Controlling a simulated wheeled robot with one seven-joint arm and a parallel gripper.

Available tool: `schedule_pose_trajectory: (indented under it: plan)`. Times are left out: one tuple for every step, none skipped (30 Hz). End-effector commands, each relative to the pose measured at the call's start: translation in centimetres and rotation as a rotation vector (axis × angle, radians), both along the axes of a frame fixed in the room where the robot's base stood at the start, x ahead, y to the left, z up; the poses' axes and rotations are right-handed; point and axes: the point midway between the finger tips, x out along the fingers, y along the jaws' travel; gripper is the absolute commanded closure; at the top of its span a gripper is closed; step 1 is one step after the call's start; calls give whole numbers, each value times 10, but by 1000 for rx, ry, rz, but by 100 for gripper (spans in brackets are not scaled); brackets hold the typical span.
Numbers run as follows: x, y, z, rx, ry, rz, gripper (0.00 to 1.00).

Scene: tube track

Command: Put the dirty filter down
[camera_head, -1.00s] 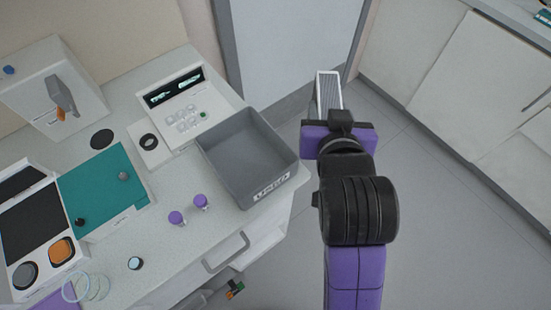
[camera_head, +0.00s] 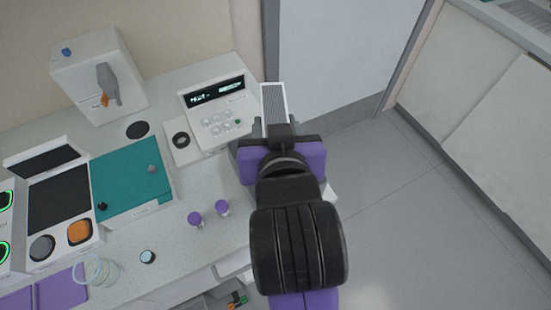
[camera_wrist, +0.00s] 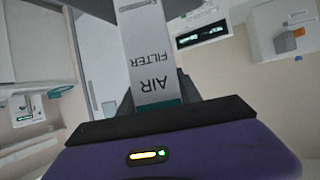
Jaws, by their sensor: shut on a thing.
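The filter (camera_head: 274,102) is a flat panel with a pale frame and a grey ribbed face. It stands out from the jaws of my gripper (camera_head: 280,140) in the head view. In the wrist view the filter (camera_wrist: 148,62) shows its pale edge with the words AIR FILTER, upside down. My gripper (camera_wrist: 160,108) is shut on its near end. In the head view my gripper and wrist cover most of the grey bin (camera_head: 236,153) at the counter's right end. Only a bit of the bin's left side shows. I cannot tell the filter's height above it.
A white device with a display and buttons (camera_head: 217,105) stands left of my gripper. Two purple-capped vials (camera_head: 209,213) and a teal mat (camera_head: 130,178) are on the counter (camera_head: 190,180). Open floor (camera_head: 430,220) lies to the right.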

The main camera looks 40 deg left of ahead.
Motion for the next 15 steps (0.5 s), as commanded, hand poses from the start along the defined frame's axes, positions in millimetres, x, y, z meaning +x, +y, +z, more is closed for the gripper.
schedule_pose_trajectory:
  plan:
    - [-1, 0, -15, -5, 5, 1, 100]
    - [-1, 0, -22, -5, 4, 1, 100]
    - [-1, 0, -30, -4, 3, 0, 100]
    - [-1, 0, -36, -5, 4, 0, 100]
    - [0, 0, -41, -3, 3, 0, 100]
    - [0, -1, -47, -3, 3, -1, 100]
    - [0, -1, -51, -2, 1, -1, 100]
    - [0, -1, -54, -2, 1, -1, 100]
    - [0, 0, -57, 0, 0, -1, 100]
    - [0, 0, -59, 0, 0, -1, 100]
    - [0, 0, -60, 0, 0, -1, 100]
    - [0, 0, -63, 0, 0, -1, 100]
    - [0, 0, -65, 0, 0, -1, 100]
    - [0, 0, -68, -1, 0, -1, 100]
    - [0, 0, -74, -2, 1, -1, 100]
